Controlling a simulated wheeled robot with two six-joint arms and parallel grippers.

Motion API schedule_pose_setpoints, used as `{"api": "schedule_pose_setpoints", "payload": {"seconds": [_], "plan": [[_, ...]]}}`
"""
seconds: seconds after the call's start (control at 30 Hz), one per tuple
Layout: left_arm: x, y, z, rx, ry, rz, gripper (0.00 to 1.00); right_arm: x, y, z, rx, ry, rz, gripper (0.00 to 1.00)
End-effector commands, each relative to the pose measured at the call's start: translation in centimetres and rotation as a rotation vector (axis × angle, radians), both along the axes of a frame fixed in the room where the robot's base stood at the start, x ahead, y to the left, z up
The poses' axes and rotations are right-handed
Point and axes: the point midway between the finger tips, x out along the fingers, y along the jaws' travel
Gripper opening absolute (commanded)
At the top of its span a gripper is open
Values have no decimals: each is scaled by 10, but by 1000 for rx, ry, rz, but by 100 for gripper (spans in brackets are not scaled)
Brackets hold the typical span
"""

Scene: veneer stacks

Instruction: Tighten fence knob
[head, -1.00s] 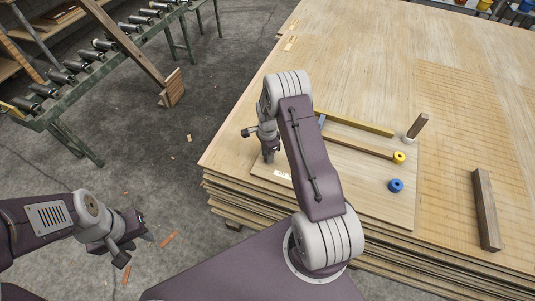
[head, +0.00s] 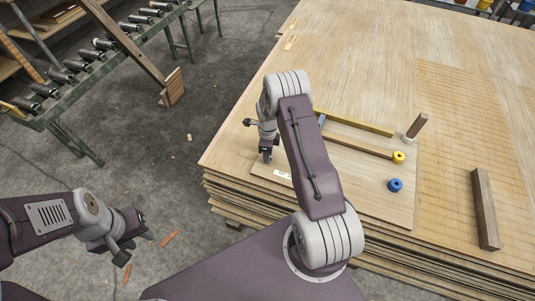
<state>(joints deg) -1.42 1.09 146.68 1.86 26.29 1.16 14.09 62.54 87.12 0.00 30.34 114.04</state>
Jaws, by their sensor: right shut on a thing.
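A jig board (head: 375,205) lies on the veneer stack. It carries a yellow bar (head: 362,124), a wooden fence strip (head: 355,144), a yellow knob (head: 398,157) at the strip's right end and a loose-standing blue knob (head: 395,185). My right gripper (head: 267,158) points down at the board's left edge, well left of both knobs. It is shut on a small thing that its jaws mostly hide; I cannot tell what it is. My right forearm covers part of the board and the strip's left end. My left gripper (head: 134,246) is open and empty over the floor.
A dark wooden block (head: 486,210) lies on the stack at the right. A brown-handled tool with a pale base (head: 416,127) stands behind the knobs. A roller conveyor (head: 95,65) and a leaning plank (head: 130,45) are at the upper left.

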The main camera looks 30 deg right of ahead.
Motion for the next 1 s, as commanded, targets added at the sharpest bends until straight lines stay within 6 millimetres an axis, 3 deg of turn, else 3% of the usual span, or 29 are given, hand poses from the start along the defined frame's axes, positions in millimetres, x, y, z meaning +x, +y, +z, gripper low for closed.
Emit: {"api": "schedule_pose_setpoints", "payload": {"seconds": [0.5,0.53,0.6,0.87,1.0], "plan": [[0,0,0,0,0,0,34,2,-1,1,-2,-5,-17,0],[0,0,0,0,0,0,34,2,-1,1,-2,-5,-17,38],[0,0,0,0,0,0,34,1,-1,1,-1,-4,-17,52],[0,0,0,0,0,0,34,1,0,1,0,-1,-15,52],[0,0,2,0,0,0,34,1,0,16,-1,-3,-15,52]]}}
